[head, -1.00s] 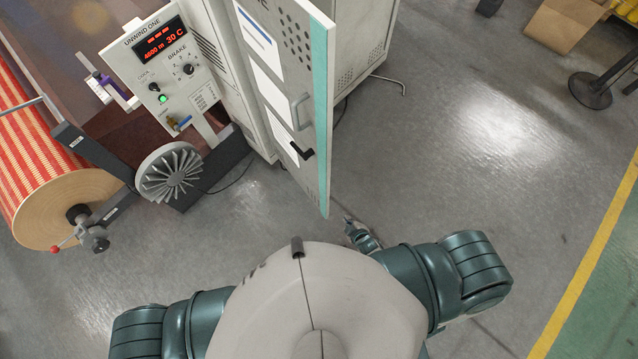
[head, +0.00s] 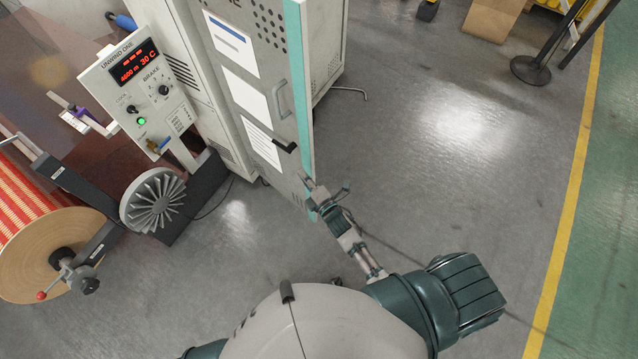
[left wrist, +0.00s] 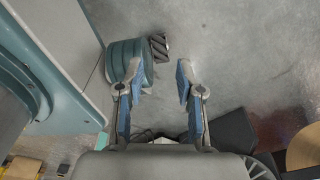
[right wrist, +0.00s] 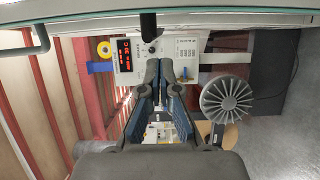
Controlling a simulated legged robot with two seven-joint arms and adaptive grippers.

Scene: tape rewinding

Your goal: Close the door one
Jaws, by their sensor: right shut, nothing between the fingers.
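Door one (head: 262,62) is the pale grey cabinet door with a teal edge, perforations and white sheets. It stands swung out from its cabinet (head: 332,50). It has a grey pull handle (head: 283,100) and a black latch (head: 286,147). My right gripper (head: 325,184) is beside the door's lower free edge; contact cannot be told. In the right wrist view its fingers (right wrist: 158,68) are close together and empty, below a pale panel edge and a dark bar. My left gripper (left wrist: 160,75) is open and empty, outside the head view.
The unwind control panel (head: 138,90), a finned grey disc (head: 153,190) and a striped roll (head: 35,245) are at the left. A post base (head: 530,70) and a cardboard box (head: 492,18) are far right. Floor right of the door is clear.

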